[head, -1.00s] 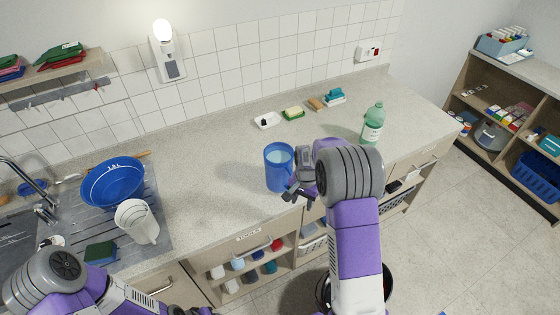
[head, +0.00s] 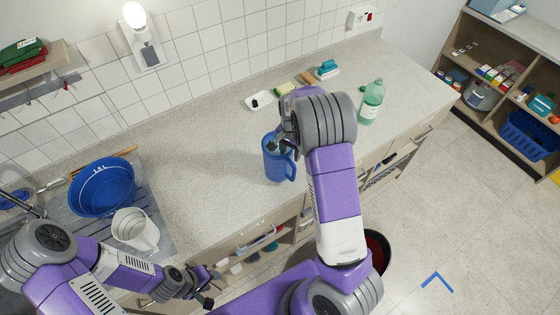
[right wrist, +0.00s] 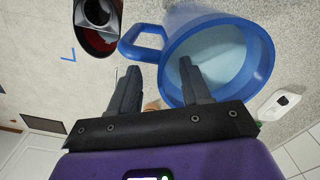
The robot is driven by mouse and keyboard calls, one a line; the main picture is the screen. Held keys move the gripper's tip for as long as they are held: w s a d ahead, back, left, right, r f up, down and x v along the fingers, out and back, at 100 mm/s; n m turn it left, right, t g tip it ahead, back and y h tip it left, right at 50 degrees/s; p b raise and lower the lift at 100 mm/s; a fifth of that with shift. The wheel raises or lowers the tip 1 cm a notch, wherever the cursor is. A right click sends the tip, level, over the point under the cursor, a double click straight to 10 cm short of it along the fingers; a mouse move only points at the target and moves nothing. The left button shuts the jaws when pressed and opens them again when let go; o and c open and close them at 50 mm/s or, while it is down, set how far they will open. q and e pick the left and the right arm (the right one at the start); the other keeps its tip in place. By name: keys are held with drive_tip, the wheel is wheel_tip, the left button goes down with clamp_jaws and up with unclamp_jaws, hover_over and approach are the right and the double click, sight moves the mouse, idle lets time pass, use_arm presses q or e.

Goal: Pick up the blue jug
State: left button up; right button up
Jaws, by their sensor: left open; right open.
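The blue jug (head: 273,168) stands upright on the counter near its front edge, its handle (head: 291,171) toward the right. My right gripper (head: 281,146) is open at the jug's top. In the right wrist view, the jug's rim (right wrist: 262,50) and handle (right wrist: 140,33) lie just beyond the fingers. One finger overlaps the jug's opening and the other is outside, on the handle side, with the rim wall between them. I cannot tell whether either finger touches it. My left gripper (head: 211,288) is open and empty at the counter's front, far from the jug.
A green bottle (head: 371,102) stands right of my right arm. A white soap dish (head: 259,101), sponge and brushes lie at the back. A blue basin (head: 102,188) and white jug (head: 134,231) are by the sink. The counter (head: 205,160) left of the blue jug is clear.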

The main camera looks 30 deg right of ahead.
wheel_tip(320, 180, down, 2)
drive_tip(key=shift+f, duration=0.2)
clamp_jaws()
idle(0.4)
idle(0.9)
drive_tip(key=shift+w+r, duration=0.1)
drive_tip(key=shift+w, duration=0.05)
